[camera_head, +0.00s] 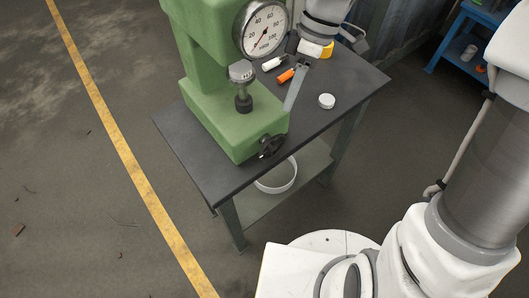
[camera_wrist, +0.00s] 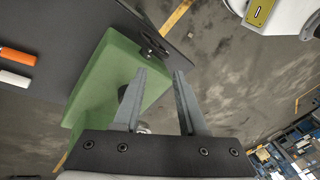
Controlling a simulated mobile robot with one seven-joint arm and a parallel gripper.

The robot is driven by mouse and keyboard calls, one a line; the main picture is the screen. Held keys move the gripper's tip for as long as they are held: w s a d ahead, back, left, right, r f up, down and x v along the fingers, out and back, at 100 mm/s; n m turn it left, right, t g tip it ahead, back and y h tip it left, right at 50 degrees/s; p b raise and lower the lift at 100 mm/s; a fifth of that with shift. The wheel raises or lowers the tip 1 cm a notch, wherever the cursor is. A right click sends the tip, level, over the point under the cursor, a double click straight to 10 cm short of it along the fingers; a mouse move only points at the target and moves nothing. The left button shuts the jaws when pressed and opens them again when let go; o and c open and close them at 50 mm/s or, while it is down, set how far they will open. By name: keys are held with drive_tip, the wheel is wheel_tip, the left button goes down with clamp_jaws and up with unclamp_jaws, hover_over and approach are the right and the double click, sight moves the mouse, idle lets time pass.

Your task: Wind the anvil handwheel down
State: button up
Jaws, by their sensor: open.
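The green bench tester with a round dial (camera_head: 265,28) stands on a dark table. Its silver anvil (camera_head: 241,72) sits above a dark spindle (camera_head: 243,101). A small black handwheel (camera_head: 271,146) is on the front of the green base. In the wrist view the handwheel (camera_wrist: 152,43) shows beyond and slightly left of the fingertips. My gripper (camera_head: 290,106) points down beside the right side of the base. In the wrist view my gripper (camera_wrist: 162,73) has its two grey fingers apart with nothing between them. It appears clear of the handwheel.
A white bowl (camera_head: 277,179) is on the lower shelf. Floor left of the table is clear.

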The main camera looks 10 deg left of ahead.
drive_tip(key=n, duration=0.5)
drive_tip(key=n+b, duration=0.3)
drive_tip(key=n, duration=0.3)
approach(262, 160)
drive_tip(key=shift+y, duration=0.3)
drive_tip(key=x, duration=0.8)
drive_tip(key=shift+w+d+f, duration=0.2)
drive_tip(key=shift+w+f, duration=0.05)
drive_tip(key=shift+f, duration=0.3)
clamp_jaws()
